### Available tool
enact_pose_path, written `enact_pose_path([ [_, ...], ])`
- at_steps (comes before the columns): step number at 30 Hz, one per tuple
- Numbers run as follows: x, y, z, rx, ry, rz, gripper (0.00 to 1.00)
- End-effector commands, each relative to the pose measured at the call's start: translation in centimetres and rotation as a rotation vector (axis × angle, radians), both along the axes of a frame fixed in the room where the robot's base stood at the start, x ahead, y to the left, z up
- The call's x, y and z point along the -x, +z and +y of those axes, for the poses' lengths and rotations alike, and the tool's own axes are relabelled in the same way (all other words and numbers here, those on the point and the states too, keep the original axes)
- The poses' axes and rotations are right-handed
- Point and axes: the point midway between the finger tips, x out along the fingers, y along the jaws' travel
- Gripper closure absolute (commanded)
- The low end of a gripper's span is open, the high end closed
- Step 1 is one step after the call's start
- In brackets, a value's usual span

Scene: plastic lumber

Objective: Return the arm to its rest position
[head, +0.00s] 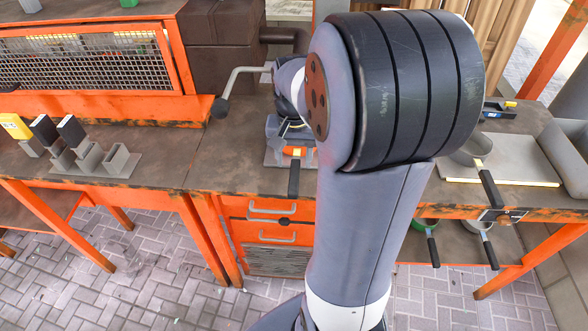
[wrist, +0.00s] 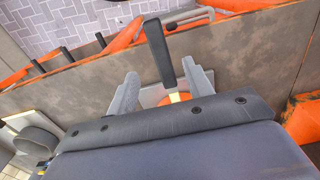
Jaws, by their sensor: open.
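My arm (head: 365,210) rises through the middle of the head view and hides part of the bench behind it. My gripper (wrist: 160,70) shows in the wrist view with its two grey fingers apart, so it is open. A black handle (wrist: 157,48) stands in the gap between the fingers, with clear space seen on both sides. An orange and yellow part (wrist: 178,97) shows below the handle. In the head view the black handle (head: 294,180) and orange part (head: 298,151) lie near the bench's front edge, partly below the gripper, which is mostly hidden.
An orange-framed bench (head: 200,172) spans the view, with drawers (head: 270,222) below. A grey holder (head: 95,160) with upright handles stands left. A bent lever (head: 240,78) sticks out near my wrist. A pan (head: 472,152) and grey tray (head: 520,155) are on the right.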

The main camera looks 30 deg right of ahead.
Motion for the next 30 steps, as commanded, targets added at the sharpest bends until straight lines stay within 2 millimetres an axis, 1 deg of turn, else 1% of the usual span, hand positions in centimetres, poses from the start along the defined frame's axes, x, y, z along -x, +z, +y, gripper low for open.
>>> enact_pose_path([
  [1, -0.1, 0.6, 0.0, 0.001, 0.000, -0.003, 0.51],
  [3, 0.0, 1.2, 0.0, 0.001, 0.000, -0.002, 0.51],
  [6, 0.0, 1.5, 0.0, 0.001, 0.000, -0.001, 0.51],
  [17, 0.0, 1.3, 0.0, -0.001, 0.000, 0.001, 0.51],
  [20, 0.0, 0.5, 0.0, -0.001, 0.000, 0.003, 0.51],
  [23, 0.1, -0.9, 0.0, -0.002, 0.000, 0.005, 0.51],
  [30, 0.1, -5.7, 0.0, -0.002, 0.000, 0.007, 0.51],
])
